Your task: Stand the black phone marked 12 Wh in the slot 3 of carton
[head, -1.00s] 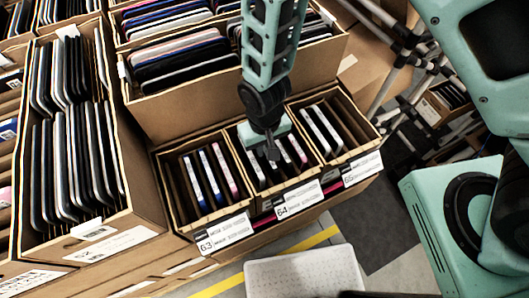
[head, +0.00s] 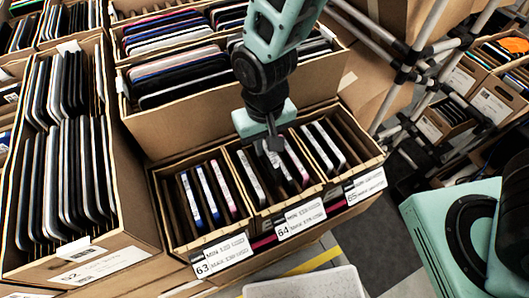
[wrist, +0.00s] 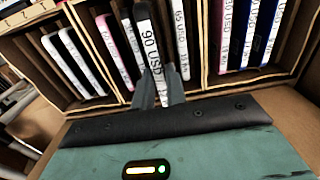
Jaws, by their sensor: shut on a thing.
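My gripper (wrist: 158,88) is shut on the top edge of a dark phone (wrist: 147,42) with a white label, seen in the wrist view. The label shows "90" and "USD"; I cannot read 12 Wh on it. The phone stands among others inside the middle carton, marked 64 (head: 302,219). In the head view my gripper (head: 272,143) is over the back of this carton and partly hides its contents.
Carton 63 (head: 222,256) on the left holds several phones. Carton 65 (head: 366,185) on the right holds white-edged ones. A taller carton (head: 180,120) of tablets stands behind, and another (head: 112,262) on the left. Metal poles (head: 425,45) stand at the right.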

